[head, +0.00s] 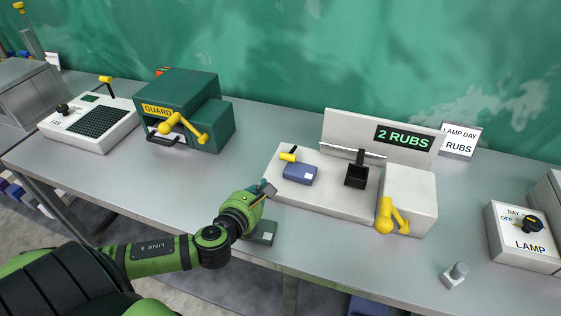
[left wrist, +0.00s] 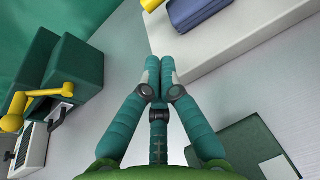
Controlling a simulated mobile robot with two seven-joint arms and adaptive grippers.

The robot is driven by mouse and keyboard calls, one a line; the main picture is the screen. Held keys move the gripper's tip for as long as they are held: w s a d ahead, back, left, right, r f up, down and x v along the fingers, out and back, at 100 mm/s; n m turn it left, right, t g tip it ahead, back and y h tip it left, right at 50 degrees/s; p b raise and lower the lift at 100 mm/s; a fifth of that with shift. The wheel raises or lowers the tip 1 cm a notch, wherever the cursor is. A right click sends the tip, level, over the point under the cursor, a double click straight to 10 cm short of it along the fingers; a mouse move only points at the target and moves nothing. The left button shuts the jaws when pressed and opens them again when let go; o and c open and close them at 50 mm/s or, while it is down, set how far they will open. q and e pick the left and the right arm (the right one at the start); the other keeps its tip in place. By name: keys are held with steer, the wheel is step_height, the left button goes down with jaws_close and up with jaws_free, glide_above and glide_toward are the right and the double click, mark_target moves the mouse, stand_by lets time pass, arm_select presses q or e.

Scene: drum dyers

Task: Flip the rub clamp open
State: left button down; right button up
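The rub tester has a white base (head: 330,197). A blue block (head: 299,173) with a white label lies on its left part. A small yellow lever (head: 288,156), apparently the rub clamp, sits at the block's back left corner. In the left wrist view, the blue block (left wrist: 195,12) and a bit of yellow (left wrist: 151,5) show at the top edge. My left gripper (head: 268,187) is at the front left edge of the base, short of the block and lever. In the left wrist view, its fingers (left wrist: 160,66) are together with nothing seen between them. My right gripper is not in view.
A dark green block (head: 263,233) lies on the grey table (head: 195,180) beside my left gripper. A green guard box (head: 190,97) stands left. The table between them is clear.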

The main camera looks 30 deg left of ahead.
mark_target(275, 178)
arm_select(q)
steer(key=shift+s+d+r, duration=0.1)
steer(key=shift+s+r, duration=0.15)
steer(key=shift+s, duration=0.25)
steer(key=shift+w, duration=0.2)
steer(key=p+x, duration=0.1)
steer(key=x, duration=0.7)
steer(key=shift+w+f, duration=0.3)
steer(key=shift+w, duration=0.55)
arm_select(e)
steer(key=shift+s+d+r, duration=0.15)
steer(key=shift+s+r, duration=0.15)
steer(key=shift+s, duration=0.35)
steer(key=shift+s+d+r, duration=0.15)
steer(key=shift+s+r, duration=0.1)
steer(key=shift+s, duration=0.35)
arm_select(q)
steer(key=shift+a, duration=0.2)
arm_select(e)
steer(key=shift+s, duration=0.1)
